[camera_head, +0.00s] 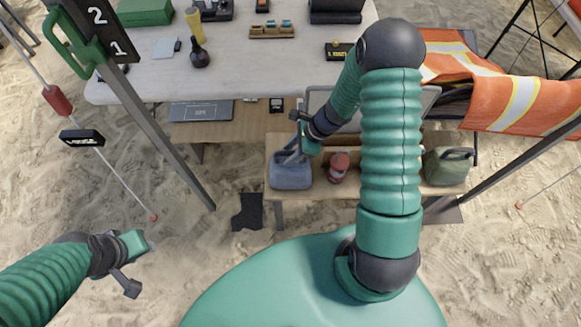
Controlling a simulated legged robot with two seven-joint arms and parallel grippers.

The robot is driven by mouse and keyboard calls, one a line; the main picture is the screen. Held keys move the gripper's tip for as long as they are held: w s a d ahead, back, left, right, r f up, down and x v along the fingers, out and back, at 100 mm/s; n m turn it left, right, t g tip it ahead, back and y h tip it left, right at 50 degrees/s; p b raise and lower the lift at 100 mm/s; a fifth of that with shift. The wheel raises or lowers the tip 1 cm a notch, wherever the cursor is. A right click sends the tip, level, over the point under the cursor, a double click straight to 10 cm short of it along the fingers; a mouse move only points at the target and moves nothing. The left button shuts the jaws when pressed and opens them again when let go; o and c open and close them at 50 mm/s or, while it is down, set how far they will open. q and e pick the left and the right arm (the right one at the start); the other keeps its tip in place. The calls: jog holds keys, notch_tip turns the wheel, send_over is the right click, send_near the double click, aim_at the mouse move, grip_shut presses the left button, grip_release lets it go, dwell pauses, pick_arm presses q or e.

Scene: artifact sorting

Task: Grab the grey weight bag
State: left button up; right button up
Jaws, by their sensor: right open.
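The grey weight bag (291,178) appears as a blue-grey, rounded bag with a raised handle. It sits at the left end of the low wooden bench below the table. My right gripper (298,150) is open at the top of the bag, close to its handle. I cannot tell whether the fingers touch it or stand around the handle. My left gripper (140,262) is over the sand at lower left, away from the bag. Its jaw state is unclear.
A red-and-grey item (339,167) stands just right of the bag, and an olive can-like container (447,166) at the bench's right end. The low bench (380,205) lies under the white table (240,68). Metal poles slant down on both sides. Open sand lies at left.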

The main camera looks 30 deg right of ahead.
jog(key=shift+s+d+r, duration=0.1)
jog(key=c, duration=0.3)
jog(key=shift+a+r, duration=0.1)
jog(key=shift+a, duration=0.15)
grip_shut()
jog(key=shift+d, duration=0.1)
dwell(0.4)
jog(key=shift+w, duration=0.2)
